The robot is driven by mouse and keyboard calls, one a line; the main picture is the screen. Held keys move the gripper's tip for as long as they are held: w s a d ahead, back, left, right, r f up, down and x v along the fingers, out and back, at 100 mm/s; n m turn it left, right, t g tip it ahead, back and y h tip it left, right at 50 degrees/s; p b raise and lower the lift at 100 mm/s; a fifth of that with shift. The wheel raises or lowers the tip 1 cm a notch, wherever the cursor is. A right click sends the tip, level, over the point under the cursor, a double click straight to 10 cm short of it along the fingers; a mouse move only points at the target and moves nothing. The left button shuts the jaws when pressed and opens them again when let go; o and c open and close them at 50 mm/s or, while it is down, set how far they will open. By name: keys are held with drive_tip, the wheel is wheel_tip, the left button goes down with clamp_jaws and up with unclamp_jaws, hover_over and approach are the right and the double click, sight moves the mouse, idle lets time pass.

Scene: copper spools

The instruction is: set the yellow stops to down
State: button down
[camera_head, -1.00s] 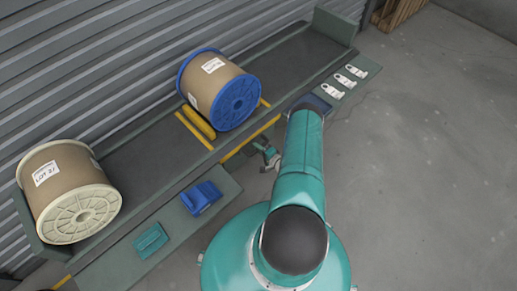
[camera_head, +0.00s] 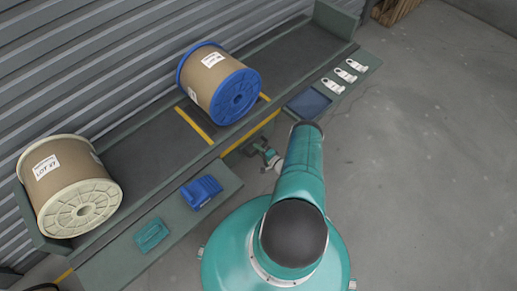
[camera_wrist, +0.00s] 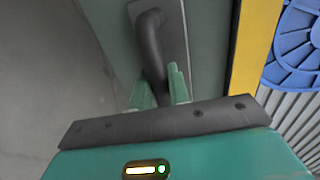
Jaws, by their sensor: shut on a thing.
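Two yellow stops cross the dark track: the left stop (camera_head: 194,128) lies flat as a thin bar left of the blue spool (camera_head: 220,84), and the right stop (camera_head: 265,97) shows only as a short thin piece at the spool's right. My gripper (camera_head: 268,156) is at the front side of the track, below the blue spool. In the wrist view my gripper (camera_wrist: 161,82) is shut on a dark grey bent lever (camera_wrist: 150,35), its green fingers on either side of the lever's lower part. The lever's far end meets a grey plate.
A cream spool (camera_head: 72,188) stands at the track's left end. The front ledge holds a blue block (camera_head: 201,192), a teal block (camera_head: 151,235), a dark blue pad (camera_head: 308,104) and several white tags (camera_head: 345,75). Open concrete floor (camera_head: 430,170) lies to the right.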

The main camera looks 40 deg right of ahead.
drive_tip(key=shift+s+f, duration=0.1)
drive_tip(key=shift+f, duration=0.15)
drive_tip(key=c, duration=1.4)
unclamp_jaws()
drive_tip(key=shift+f, duration=0.1)
drive_tip(key=shift+o, duration=0.2)
drive_tip(key=shift+s+r, duration=0.2)
drive_tip(key=shift+s, duration=0.05)
drive_tip(key=s+r, duration=0.2)
drive_tip(key=s, duration=1.1)
drive_tip(key=shift+d+r, duration=0.2)
drive_tip(key=shift+r, duration=0.15)
drive_tip(key=shift+w+r, duration=0.1)
